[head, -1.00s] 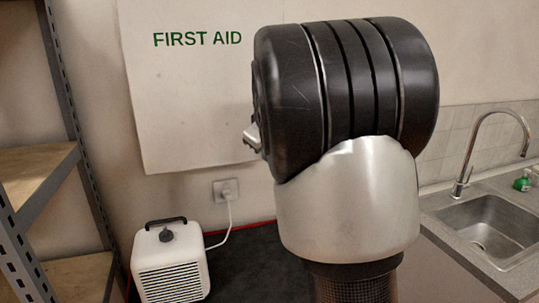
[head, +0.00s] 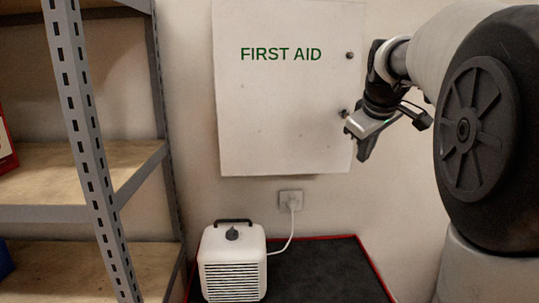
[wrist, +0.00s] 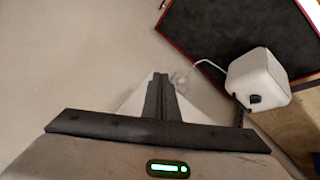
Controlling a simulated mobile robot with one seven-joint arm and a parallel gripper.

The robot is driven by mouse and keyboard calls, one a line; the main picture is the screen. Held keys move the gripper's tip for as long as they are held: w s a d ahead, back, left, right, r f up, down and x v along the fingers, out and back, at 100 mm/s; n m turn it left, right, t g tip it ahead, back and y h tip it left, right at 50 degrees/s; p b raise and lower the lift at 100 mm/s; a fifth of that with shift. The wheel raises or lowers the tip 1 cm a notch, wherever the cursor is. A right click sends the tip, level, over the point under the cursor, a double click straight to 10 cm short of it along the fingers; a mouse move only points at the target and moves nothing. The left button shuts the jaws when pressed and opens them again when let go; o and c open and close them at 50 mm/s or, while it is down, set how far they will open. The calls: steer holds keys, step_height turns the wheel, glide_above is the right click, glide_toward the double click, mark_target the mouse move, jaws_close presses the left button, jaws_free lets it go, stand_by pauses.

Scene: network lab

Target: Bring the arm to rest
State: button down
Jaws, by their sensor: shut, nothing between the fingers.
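My gripper (head: 361,151) hangs from my arm, which reaches in from the right of the head view. It points downward in front of the lower right edge of the white FIRST AID cabinet (head: 285,110). In the wrist view my gripper's two dark fingers (wrist: 159,82) lie together, with nothing between them. I cannot tell how far the fingers are from the cabinet or the wall.
A white heater-like box (head: 232,262) stands on a dark red-edged mat (head: 325,270) below; it also shows in the wrist view (wrist: 258,78). Its cord runs to a wall socket (head: 290,199). Metal shelving (head: 90,150) stands at the left.

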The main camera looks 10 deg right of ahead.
steer(key=s+a+f+m, duration=0.1)
steer(key=s+a+f, duration=0.3)
steer(key=s, duration=0.5)
steer(key=s+a+f+m+y, duration=0.1)
steer(key=s+a+f+m, duration=0.1)
steer(key=s+a+f, duration=0.2)
steer(key=s+a+f+m+g+y, duration=0.1)
steer(key=s+a+f+m, duration=0.1)
steer(key=s+a+f, duration=0.3)
steer(key=s+a, duration=0.4)
steer(key=s, duration=0.5)
steer(key=shift+s, duration=0.4)
